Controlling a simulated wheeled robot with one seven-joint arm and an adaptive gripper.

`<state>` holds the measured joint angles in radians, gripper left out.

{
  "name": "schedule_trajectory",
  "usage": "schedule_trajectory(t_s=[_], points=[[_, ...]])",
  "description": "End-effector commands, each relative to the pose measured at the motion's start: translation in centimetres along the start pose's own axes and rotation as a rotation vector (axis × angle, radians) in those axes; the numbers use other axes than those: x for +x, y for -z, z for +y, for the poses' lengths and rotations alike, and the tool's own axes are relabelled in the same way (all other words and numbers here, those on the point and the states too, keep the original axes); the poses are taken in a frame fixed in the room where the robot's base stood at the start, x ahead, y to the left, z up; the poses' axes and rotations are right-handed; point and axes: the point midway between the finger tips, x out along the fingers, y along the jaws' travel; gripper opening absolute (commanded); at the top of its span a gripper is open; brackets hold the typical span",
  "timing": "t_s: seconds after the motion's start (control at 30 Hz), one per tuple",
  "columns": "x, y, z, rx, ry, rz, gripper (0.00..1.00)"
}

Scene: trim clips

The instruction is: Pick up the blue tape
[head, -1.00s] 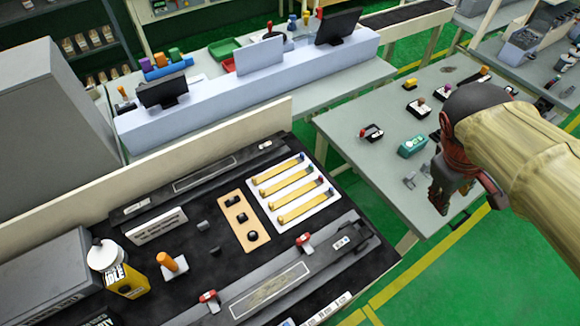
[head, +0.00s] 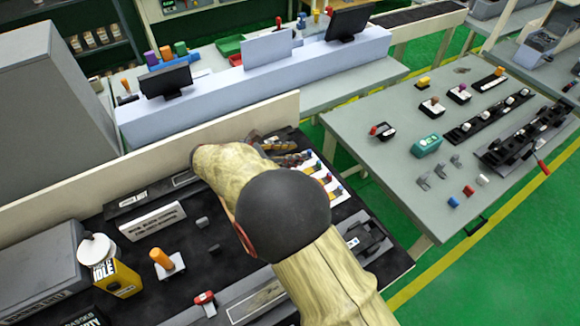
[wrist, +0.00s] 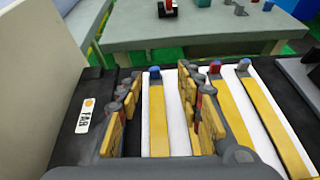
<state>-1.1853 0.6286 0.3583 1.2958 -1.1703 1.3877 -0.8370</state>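My gripper (wrist: 155,110) is open and empty in the wrist view. Its two fingers stand on either side of a yellow strip with a blue end (wrist: 154,72). In the head view my gripper (head: 282,152) is at the far side of the tray, and my arm hides most of the strips. Small coloured ends (head: 309,154) show at the tray's right edge.
The tray lies on a dark bench top backed by a pale board (head: 100,193). A black rail with a white label (wrist: 83,116) runs left of my gripper. A grey table (head: 400,165) with small parts stands across a gap to the right.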

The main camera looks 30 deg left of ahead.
Motion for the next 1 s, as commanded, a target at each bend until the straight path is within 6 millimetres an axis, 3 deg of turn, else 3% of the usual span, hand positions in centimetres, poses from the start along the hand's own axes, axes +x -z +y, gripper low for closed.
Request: schedule_trajectory(t_s=[0.03,0.17,0.53,0.8,1.0], points=[[-0.5,1.0,0.6,-0.021,-0.014,-0.013,0.36],[-0.6,1.8,1.1,-0.047,-0.03,-0.03,0.36],[2.6,1.5,1.1,-0.045,-0.029,-0.03,0.36],[6.3,1.0,1.0,-0.045,-0.028,-0.029,0.36],[6.8,0.8,1.1,-0.045,-0.029,-0.028,0.36]])
